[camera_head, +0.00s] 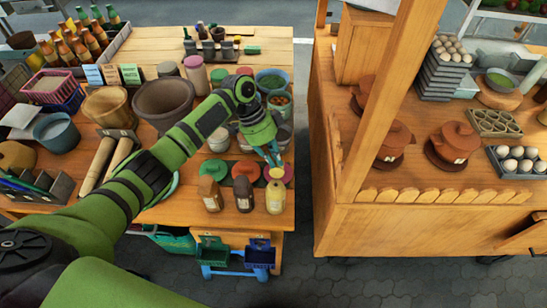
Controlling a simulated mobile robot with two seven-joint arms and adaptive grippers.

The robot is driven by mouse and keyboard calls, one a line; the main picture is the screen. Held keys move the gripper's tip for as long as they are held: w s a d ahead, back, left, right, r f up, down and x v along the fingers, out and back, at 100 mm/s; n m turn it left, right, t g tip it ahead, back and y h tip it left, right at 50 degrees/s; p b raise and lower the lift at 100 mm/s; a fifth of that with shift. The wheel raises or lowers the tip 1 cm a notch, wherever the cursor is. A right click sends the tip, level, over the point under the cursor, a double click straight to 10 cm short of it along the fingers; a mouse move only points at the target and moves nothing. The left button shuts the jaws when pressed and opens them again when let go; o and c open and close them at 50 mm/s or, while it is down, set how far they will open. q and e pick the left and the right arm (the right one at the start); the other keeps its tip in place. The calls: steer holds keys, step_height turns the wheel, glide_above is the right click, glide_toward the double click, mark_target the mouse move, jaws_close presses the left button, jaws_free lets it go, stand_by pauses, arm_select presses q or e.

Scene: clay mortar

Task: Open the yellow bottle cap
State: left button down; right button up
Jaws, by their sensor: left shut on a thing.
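The yellow bottle (275,199) stands upright near the front right edge of the left wooden table. Its yellow cap (277,173) sits at its top, small in this view. My left gripper (273,158) reaches in over the table from the left and points down at the cap. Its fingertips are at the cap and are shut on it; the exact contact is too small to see. A dark brown bottle (243,194) and a brown bottle (209,193) stand in a row to the left of the yellow one. My right gripper is not in view.
Coloured round lids (245,168) lie just behind the bottles. Bowls and a large brown pot (163,101) crowd the table behind and to the left. A second wooden stall (440,185) with clay pots stands to the right, across a gap of paved floor (300,200).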

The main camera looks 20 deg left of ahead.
arm_select(q)
steer(key=shift+s+d+f, duration=0.1)
steer(key=shift+s+f, duration=0.05)
steer(key=shift+f, duration=0.05)
steer(key=c, duration=1.3)
jaws_free()
steer(key=shift+r, duration=0.2)
steer(key=v, duration=1.1)
steer(key=shift+w+r, duration=0.25)
steer(key=shift+r, duration=0.05)
